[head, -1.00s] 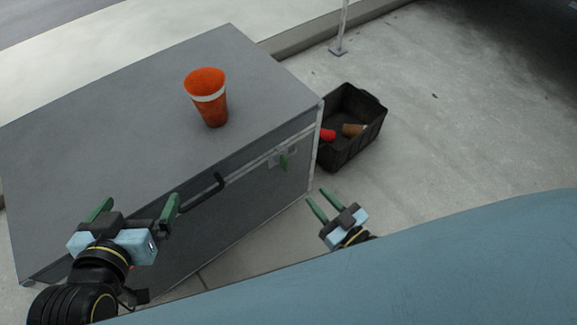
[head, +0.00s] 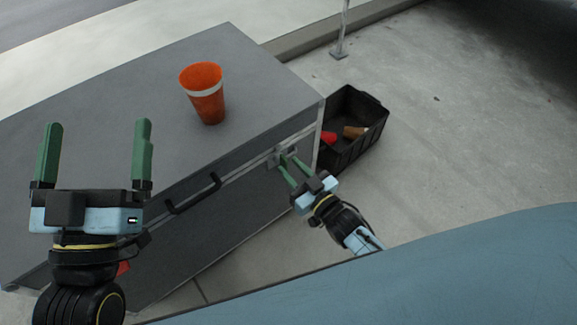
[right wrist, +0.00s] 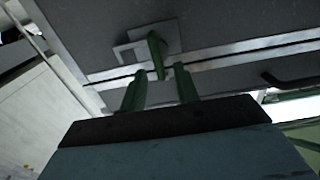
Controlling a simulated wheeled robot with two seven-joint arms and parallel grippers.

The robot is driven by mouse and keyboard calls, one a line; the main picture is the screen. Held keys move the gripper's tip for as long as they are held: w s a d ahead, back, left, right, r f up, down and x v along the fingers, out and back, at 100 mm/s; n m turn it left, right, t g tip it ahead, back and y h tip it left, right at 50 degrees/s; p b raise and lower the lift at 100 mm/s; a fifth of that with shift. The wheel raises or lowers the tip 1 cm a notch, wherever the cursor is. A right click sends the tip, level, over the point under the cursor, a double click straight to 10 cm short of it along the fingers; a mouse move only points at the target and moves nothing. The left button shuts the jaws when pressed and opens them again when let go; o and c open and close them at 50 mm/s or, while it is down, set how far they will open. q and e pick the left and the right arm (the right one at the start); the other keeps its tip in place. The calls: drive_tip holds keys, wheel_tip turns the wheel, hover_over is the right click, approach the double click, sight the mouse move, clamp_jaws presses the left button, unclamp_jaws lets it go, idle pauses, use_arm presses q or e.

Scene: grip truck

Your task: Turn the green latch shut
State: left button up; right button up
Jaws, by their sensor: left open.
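The green latch (right wrist: 154,52) sits on a pale metal plate on the front of the grey case, beside the lid seam. In the right wrist view its free end points toward my right gripper (right wrist: 160,70). The two green fingers are apart, one on each side of the latch's end, with gaps visible. In the head view my right gripper (head: 289,160) reaches the case front at the plate (head: 273,159), and its fingers mostly hide the latch. My left gripper (head: 97,125) is open and empty, in front of the left part of the case.
The grey case (head: 130,120) carries an orange cup (head: 205,97) with a white band. A black handle (head: 195,195) juts from its front. A black crate (head: 352,158) with red and brown items stands right of the case. The pavement (head: 440,150) beyond is clear.

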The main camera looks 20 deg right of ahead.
use_arm(q)
drive_tip(key=shift+s+r+t, duration=0.35)
drive_tip(key=shift+r+t, duration=0.25)
drive_tip(key=shift+r, duration=0.1)
use_arm(e)
drive_tip(key=shift+x, duration=0.95)
drive_tip(key=shift+c, duration=0.3)
clamp_jaws()
